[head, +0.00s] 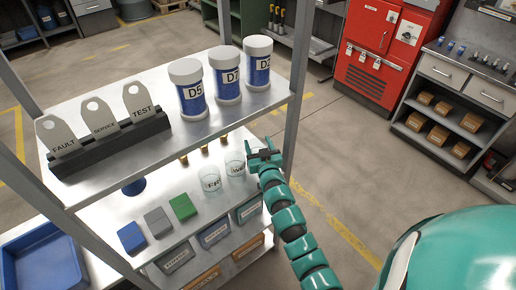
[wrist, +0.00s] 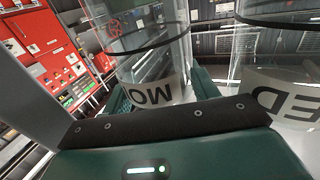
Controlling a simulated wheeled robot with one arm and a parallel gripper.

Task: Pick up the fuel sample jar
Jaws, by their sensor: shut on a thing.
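My gripper (head: 263,156) is at the right end of the middle shelf, beside two clear glass jars. It is shut on the right-hand jar (head: 235,168), whose label is only partly readable. In the wrist view, this clear jar (wrist: 150,32) stands between my green fingers (wrist: 160,92), with a dark band around it and a white label with large dark letters. The other clear jar (head: 211,181) is just left of it in the head view, also with a lettered label. I cannot tell from the lettering which jar holds fuel, or whether the held jar is clear of the shelf.
The upper shelf (head: 150,155) carries several white-capped blue canisters (head: 226,75) and a black rack (head: 112,143) of grey tags. Blue, grey and green blocks (head: 183,207) lie left of the jars. A shelf post (head: 294,95) stands close to my gripper. Open floor lies right.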

